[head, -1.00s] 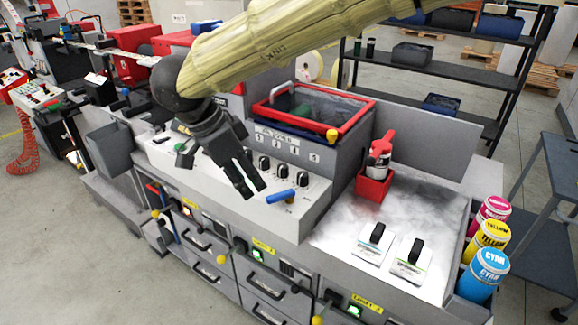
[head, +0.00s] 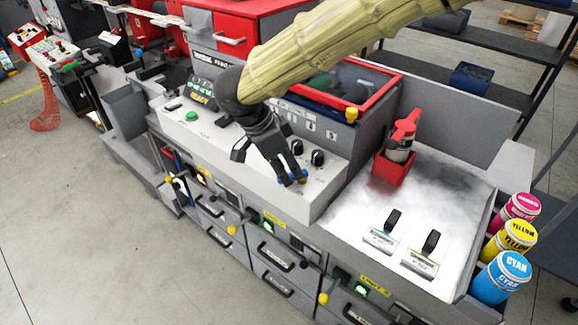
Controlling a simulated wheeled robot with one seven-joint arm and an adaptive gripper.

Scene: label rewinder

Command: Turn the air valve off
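The air valve's blue lever (head: 284,181) is on the right end of the machine's sloped grey control panel (head: 325,186). Most of it is hidden behind my gripper; only small bits of blue show at the fingertips. My gripper (head: 292,179) reaches down over the panel with its fingertips at the lever. I cannot tell whether the fingers are closed on it or only beside it, nor which way the lever points.
Black knobs (head: 317,158) sit just right of my gripper, and a green button (head: 193,116) is further left. A red-framed bin (head: 385,82) rises behind.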

